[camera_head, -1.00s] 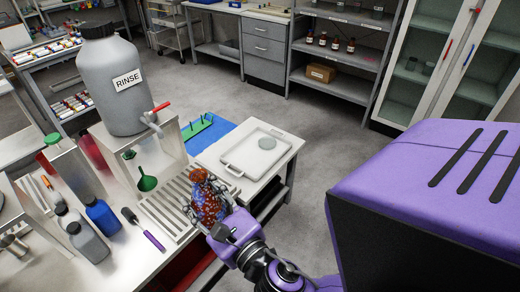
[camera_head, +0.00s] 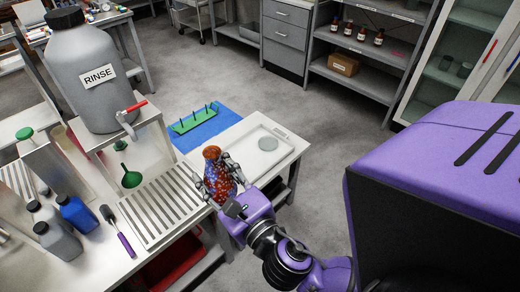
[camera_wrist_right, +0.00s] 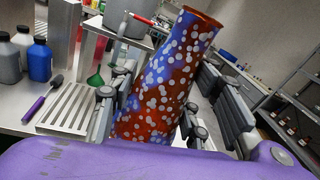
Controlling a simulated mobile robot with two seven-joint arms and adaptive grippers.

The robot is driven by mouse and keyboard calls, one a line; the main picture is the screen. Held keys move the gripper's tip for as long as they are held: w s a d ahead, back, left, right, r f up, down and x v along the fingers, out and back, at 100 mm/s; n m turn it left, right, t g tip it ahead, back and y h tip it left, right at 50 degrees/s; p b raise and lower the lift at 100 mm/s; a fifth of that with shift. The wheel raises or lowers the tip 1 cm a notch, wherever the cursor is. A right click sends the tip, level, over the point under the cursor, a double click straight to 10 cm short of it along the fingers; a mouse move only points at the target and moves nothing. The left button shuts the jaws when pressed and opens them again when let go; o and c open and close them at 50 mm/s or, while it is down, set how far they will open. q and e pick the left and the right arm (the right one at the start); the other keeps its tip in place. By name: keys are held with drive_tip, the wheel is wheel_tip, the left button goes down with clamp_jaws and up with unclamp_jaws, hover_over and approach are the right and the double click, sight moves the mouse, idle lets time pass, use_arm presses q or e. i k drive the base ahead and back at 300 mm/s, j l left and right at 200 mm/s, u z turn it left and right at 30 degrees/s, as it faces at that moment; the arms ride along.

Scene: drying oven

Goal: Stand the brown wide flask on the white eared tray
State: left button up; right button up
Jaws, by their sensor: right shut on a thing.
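The brown wide flask (camera_head: 213,182), reddish-brown with blue patches and white spots, is held in my right gripper (camera_head: 217,177). The right wrist view shows the fingers on both sides of the flask (camera_wrist_right: 165,80), its open mouth upward and its body leaning in the picture. The flask's base is hidden by the gripper. The white eared tray (camera_head: 264,161) lies on the white side table, just right of and beyond the flask in the head view. A grey round disc (camera_head: 268,144) shows on it. My left gripper is not in view.
The slotted drain rack (camera_head: 166,207) and a grey RINSE container (camera_head: 86,75) on its stand are to the left. A blue mat (camera_head: 207,128) with a green peg rack (camera_head: 194,119) lies behind. Bottles (camera_head: 76,213) and a purple-handled brush (camera_head: 122,238) are at lower left. Floor right of the table is clear.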

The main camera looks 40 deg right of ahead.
sight(249, 165)
drive_tip(key=l+u, duration=0.2)
drive_tip(key=l, duration=1.4)
